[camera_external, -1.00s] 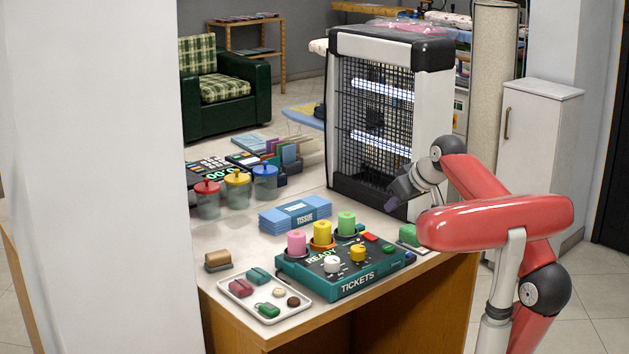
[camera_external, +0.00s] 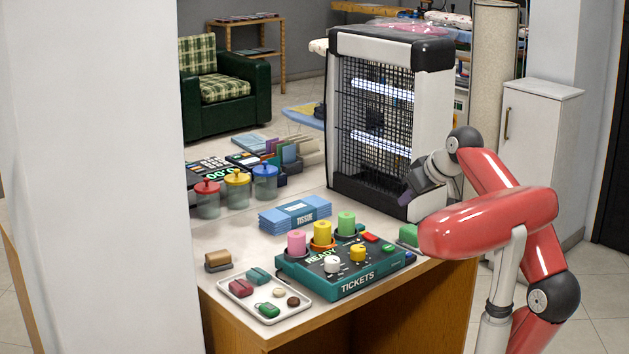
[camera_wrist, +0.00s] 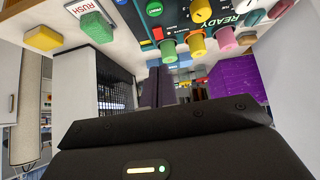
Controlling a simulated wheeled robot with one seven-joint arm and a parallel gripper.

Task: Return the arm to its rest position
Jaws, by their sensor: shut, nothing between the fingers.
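My red arm stands at the right end of the counter. My gripper (camera_external: 408,197) is a small dark shape at the end of the folded arm, in front of the heater-like unit with a black grille (camera_external: 372,125). It is shut and empty, held above the counter (camera_external: 240,250) and clear of the objects on it. In the wrist view the dark gripper housing (camera_wrist: 165,140) fills the bottom.
The teal tickets box (camera_external: 340,285) with pink, yellow and green cylinders stands left of my arm. A green block (camera_external: 409,235) is close by my forearm; it also shows in the wrist view (camera_wrist: 97,27). A white cabinet (camera_external: 540,135) stands behind my arm.

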